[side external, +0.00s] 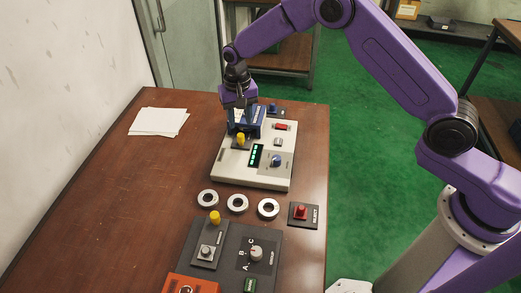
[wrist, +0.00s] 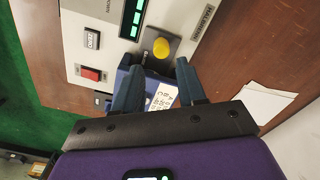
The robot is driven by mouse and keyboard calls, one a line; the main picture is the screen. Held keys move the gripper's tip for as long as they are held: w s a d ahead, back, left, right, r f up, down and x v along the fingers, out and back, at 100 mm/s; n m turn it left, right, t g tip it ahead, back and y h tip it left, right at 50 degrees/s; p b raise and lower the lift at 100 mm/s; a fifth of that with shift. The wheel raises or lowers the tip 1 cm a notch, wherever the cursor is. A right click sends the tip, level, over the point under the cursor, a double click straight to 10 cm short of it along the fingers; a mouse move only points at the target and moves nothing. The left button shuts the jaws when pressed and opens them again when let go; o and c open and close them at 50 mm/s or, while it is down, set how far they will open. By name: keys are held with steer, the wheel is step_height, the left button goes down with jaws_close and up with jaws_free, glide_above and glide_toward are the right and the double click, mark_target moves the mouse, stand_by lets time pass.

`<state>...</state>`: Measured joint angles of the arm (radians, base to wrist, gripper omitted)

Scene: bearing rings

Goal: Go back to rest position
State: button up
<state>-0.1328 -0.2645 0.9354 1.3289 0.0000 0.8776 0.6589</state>
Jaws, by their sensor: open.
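My gripper (side external: 241,128) is above the far left part of a pale test machine (side external: 228,170). In the wrist view its two dark fingers (wrist: 158,82) are apart, with no ring between them. A blue block (wrist: 150,72) with a white printed label shows between and behind the fingers. I cannot tell whether the fingers touch it. A yellow button (wrist: 161,47) on the machine is just beyond the fingertips. Three metal bearing rings lie in a row in front of the machine: left (side external: 200,201), middle (side external: 230,205) and right (side external: 260,211).
A red SELECT button (side external: 301,212) sits right of the rings. A dark control box (side external: 228,259) and an orange box (side external: 190,284) are at the near edge. A small dark box with a blue knob (side external: 273,108) stands behind the machine.

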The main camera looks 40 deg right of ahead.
steer(key=s+d+r+n, duration=0.1)
steer(key=s+r+n, duration=0.4)
steer(key=s, duration=0.4)
steer(key=s+r+n, duration=0.2)
steer(key=s+r, duration=0.5)
steer(key=s, duration=0.2)
steer(key=s+d+r+n, duration=0.1)
steer(key=s+d+n, duration=0.3)
steer(key=s+d, duration=0.3)
steer(key=s+d+r+n, duration=0.2)
steer(key=s+d+n, duration=0.2)
steer(key=s, duration=1.1)
steer(key=d, duration=0.2)
steer(key=shift+s+d+n, duration=0.3)
steer(key=shift+s+d, duration=0.05)
steer(key=shift+d, duration=0.05)
